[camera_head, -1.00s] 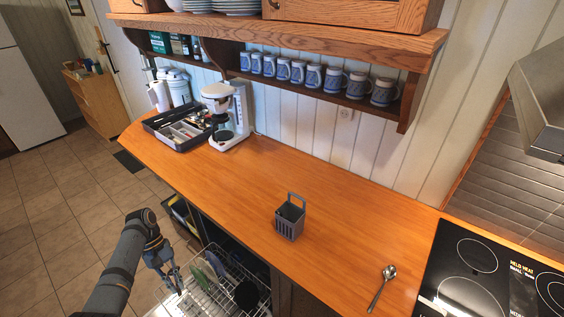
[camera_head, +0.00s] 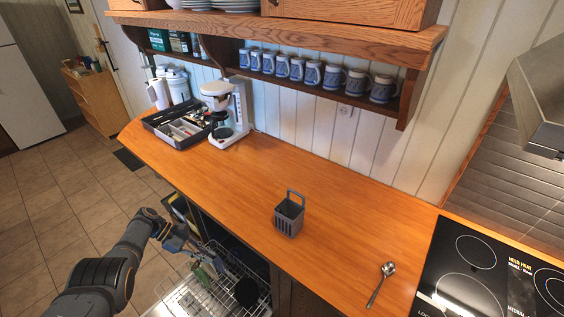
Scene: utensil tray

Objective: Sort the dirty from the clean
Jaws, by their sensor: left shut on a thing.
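My left gripper (camera_head: 188,244) is above the back left part of the open dishwasher rack (camera_head: 187,297), beside the counter's front edge. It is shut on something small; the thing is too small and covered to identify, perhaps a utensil. A grey cutlery basket (camera_head: 289,215) with a raised handle stands upright on the counter. A metal spoon (camera_head: 381,284) lies alone on the counter near the cooktop. A grey utensil tray (camera_head: 168,138) with several utensils in its compartments sits at the counter's far left end. My right gripper is out of view.
A white coffee maker (camera_head: 229,112) stands right of the tray. The dishwasher rack holds a dark round item (camera_head: 247,292) and other dishes. The black cooktop (camera_head: 465,265) is at right. The middle of the wooden counter (camera_head: 240,180) is clear. Mugs (camera_head: 313,73) line the shelf above.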

